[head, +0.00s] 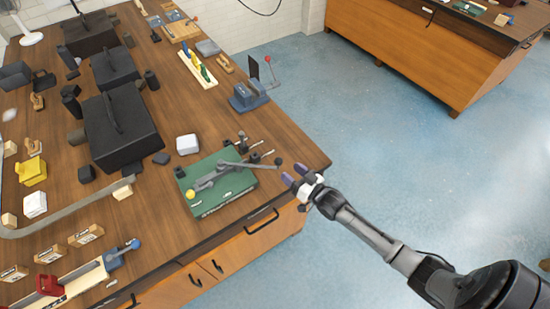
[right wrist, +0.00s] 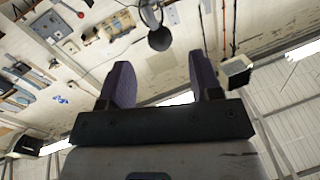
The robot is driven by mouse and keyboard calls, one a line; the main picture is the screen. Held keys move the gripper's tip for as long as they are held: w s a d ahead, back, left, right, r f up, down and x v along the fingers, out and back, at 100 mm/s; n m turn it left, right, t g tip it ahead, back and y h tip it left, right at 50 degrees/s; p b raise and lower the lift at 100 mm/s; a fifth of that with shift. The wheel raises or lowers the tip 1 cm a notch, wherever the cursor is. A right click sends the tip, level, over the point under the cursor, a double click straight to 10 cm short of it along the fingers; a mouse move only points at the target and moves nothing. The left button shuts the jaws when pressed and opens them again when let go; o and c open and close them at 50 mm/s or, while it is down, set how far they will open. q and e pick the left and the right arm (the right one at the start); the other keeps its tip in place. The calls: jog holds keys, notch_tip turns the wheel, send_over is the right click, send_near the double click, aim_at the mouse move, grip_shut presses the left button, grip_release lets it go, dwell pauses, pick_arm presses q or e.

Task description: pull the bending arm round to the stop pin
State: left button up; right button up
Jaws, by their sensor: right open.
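The bending jig has a green base plate (head: 240,187) near the front right edge of the bench. Its grey bending arm (head: 236,164) points right across the plate and ends in a dark ball knob (head: 279,160) near the bench edge. A yellow knob (head: 190,194) sits at the plate's left side. I cannot tell which small post is the stop pin. My right gripper (head: 293,174) is open and empty just beyond the ball knob, apart from it. In the right wrist view, the ball knob (right wrist: 160,39) shows beyond the gap between the fingers (right wrist: 161,80). My left gripper is not in view.
A curved metal strip (head: 75,208) lies front left. Open blue floor (head: 400,130) lies to the right.

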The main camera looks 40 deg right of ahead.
jog(key=w, duration=0.8)
jog(key=shift+w+a, duration=0.3)
jog(key=shift+a, duration=0.1)
grip_shut()
